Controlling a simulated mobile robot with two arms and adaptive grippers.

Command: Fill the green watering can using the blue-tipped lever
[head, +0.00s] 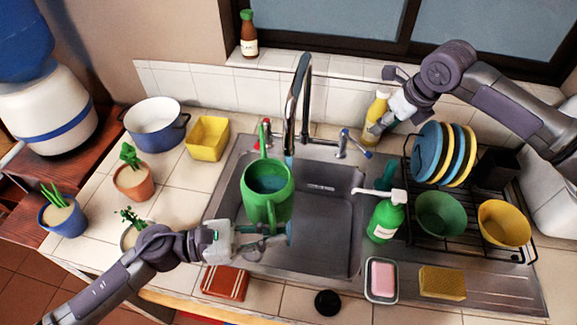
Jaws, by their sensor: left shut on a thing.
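The green watering can (250,190) is in the sink (335,235) below the spout of the tap (297,95), with bluish water showing inside it. A short bluish stream shows at the spout's end. My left gripper (278,237) is shut on the watering can at its near, handle side. The blue-tipped lever (355,145) is right of the tap, its blue end pointing right and toward me. My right gripper (380,125) is up and to the right of that lever, in front of a yellow bottle; its fingers are too unclear to tell open or shut.
The red-tipped lever (265,135) is left of the tap. The yellow bottle (379,106) stands behind my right gripper. A green soap bottle (386,218) stands at the sink's right edge, beside the dish rack (465,235). Potted plants, a pot and a yellow container (208,139) stand left.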

